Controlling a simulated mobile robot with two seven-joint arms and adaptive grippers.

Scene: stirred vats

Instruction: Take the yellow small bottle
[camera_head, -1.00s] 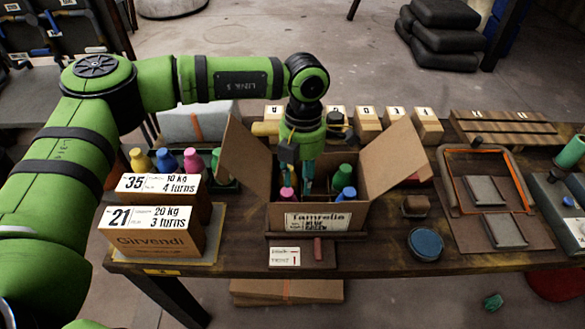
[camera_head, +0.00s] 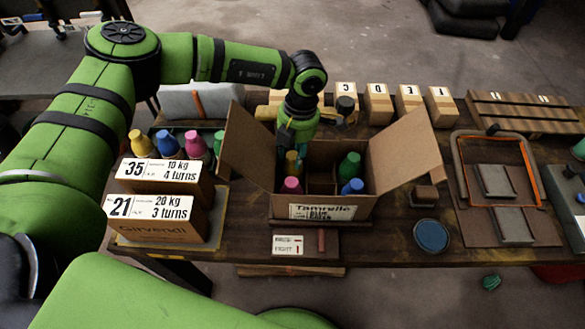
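An open cardboard box (camera_head: 322,212) stands on the table with its side flaps spread. A small yellow bottle (camera_head: 291,161) shows partly in its left half, behind a pink bottle (camera_head: 291,186). A green bottle (camera_head: 349,165) and a blue bottle (camera_head: 352,187) stand in the right half. My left gripper (camera_head: 294,153) points down into the box's left half, with its fingers at the yellow bottle. The wrist and fingers hide part of that bottle, and I cannot tell whether they grip it. My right gripper is out of view.
A larger yellow bottle (camera_head: 141,144) stands in a row with blue, pink and green ones at left. Two labelled boxes (camera_head: 157,222) are in front of them. A blue round lid (camera_head: 431,236) lies at right.

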